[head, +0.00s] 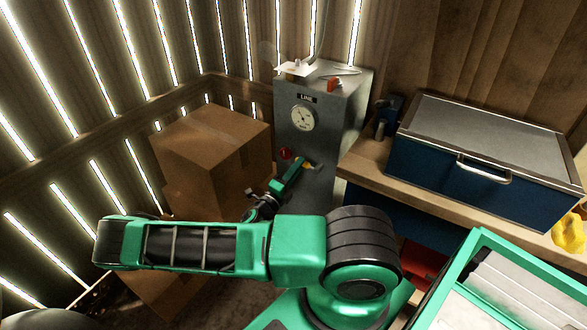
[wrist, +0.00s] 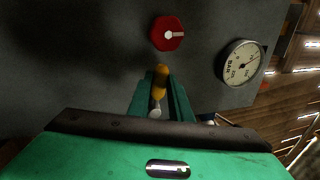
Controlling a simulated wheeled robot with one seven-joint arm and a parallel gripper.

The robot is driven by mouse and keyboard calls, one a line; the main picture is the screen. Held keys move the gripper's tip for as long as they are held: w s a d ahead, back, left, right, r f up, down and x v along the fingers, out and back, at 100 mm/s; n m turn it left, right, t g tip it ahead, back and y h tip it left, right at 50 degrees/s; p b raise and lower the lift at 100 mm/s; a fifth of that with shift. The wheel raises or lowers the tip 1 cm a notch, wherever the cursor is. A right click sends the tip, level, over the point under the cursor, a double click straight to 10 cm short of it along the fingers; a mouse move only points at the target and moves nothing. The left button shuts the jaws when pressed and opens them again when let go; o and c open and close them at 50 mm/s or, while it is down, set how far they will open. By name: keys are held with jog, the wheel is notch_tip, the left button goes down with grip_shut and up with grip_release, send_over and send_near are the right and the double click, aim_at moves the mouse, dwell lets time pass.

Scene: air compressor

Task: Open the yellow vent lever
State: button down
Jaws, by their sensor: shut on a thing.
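The yellow vent lever (wrist: 160,82) sits on the grey compressor cabinet, below a red octagonal knob (wrist: 169,34) in the wrist view. My gripper (wrist: 160,88) has its two green fingers on either side of the lever and is shut on it. In the head view, my gripper (head: 303,164) reaches the front of the cabinet (head: 322,124), and a small yellow part of the lever (head: 308,166) shows at its tip. The red knob (head: 285,153) is just up and left of it. How far the lever is turned is hard to tell.
A round gauge (head: 303,118) is on the cabinet above the lever; it also shows in the wrist view (wrist: 241,62). Cardboard boxes (head: 213,140) stand close on the left. A wooden bench (head: 368,166) with a blue toolbox (head: 480,150) stands on the right.

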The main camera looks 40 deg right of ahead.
jog(key=shift+w+a+f, duration=0.1)
jog(key=shift+w+a, duration=0.1)
jog(key=shift+w, duration=0.1)
jog(key=c, duration=1.7)
grip_release()
jog(key=shift+o, duration=0.4)
jog(key=shift+s+d, duration=0.1)
jog(key=v, duration=1.1)
